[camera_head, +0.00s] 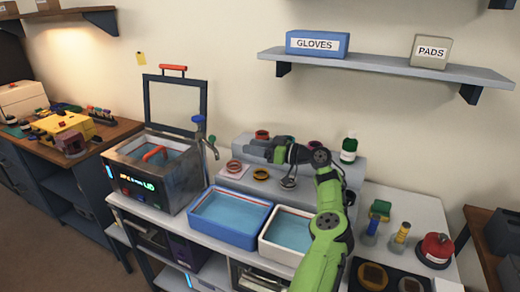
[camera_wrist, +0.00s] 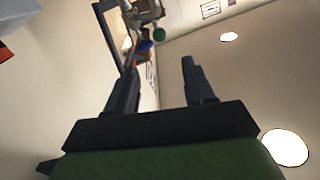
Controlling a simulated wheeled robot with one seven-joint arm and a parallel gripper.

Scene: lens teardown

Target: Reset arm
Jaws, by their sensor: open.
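My green arm rises from the bottom of the head view, and its dark end points left over the stepped grey stand (camera_head: 345,172). My gripper (camera_head: 262,150) is above the stand's upper part, among small rings. In the wrist view my gripper (camera_wrist: 158,75) has its two dark fingers spread apart with nothing between them. That view looks up past the fingers at wall and ceiling. Whether the fingers touch any ring cannot be told from the head view.
An ultrasonic cleaner (camera_head: 150,185) with its lid raised stands left of a blue-rimmed basin (camera_head: 228,228) and a white basin (camera_head: 268,250). A shelf (camera_head: 380,66) hangs above. A green bottle (camera_head: 349,148), brushes (camera_head: 376,218) and a red-topped container (camera_head: 435,250) stand to the right.

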